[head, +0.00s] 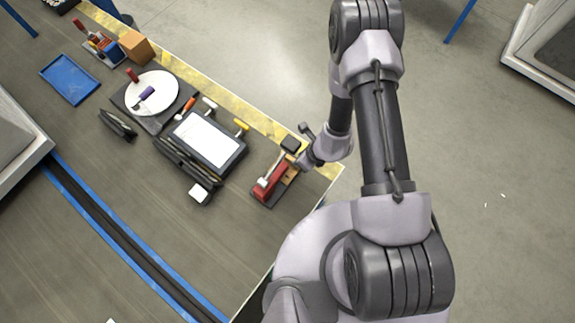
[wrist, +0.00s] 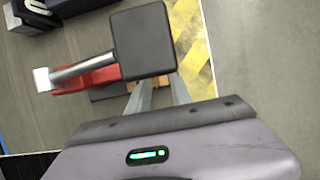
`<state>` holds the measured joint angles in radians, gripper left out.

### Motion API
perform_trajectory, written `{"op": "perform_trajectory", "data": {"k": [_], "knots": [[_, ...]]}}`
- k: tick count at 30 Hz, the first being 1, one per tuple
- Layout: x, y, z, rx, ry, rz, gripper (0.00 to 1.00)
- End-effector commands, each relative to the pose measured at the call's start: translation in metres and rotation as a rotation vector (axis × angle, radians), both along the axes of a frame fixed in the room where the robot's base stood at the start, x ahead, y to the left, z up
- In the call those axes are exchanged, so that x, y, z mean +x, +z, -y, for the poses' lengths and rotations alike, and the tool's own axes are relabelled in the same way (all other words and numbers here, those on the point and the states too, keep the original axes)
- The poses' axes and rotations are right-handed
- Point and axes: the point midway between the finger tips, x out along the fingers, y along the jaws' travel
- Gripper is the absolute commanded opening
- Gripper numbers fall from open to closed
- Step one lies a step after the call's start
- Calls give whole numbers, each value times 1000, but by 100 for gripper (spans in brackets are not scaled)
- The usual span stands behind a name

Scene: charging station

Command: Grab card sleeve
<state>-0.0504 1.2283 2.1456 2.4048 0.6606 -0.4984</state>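My gripper (head: 306,158) is at the right end of the red lever device (head: 268,184), near the table's corner. In the wrist view its two grey fingers (wrist: 158,92) stand apart, with a tan-orange piece (wrist: 161,83) showing between and beyond them. The black square pad (wrist: 144,40) of the device's metal lever covers the fingertips, so contact cannot be seen. I cannot tell for sure which thing is the card sleeve.
A tablet-like device with a white screen (head: 206,138) lies left of the red device. A white disc (head: 152,93) on a dark base, a blue tray (head: 70,80) and an orange-brown box (head: 135,47) are farther off. Yellow-striped tape (head: 235,100) runs along the table edge.

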Motion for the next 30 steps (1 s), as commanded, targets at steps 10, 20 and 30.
{"op": "perform_trajectory", "data": {"k": [10,20,30], "knots": [[14,-50,-15,1,1,1,25],[14,-46,-14,1,1,1,0],[14,-46,-14,1,1,1,0]]}}
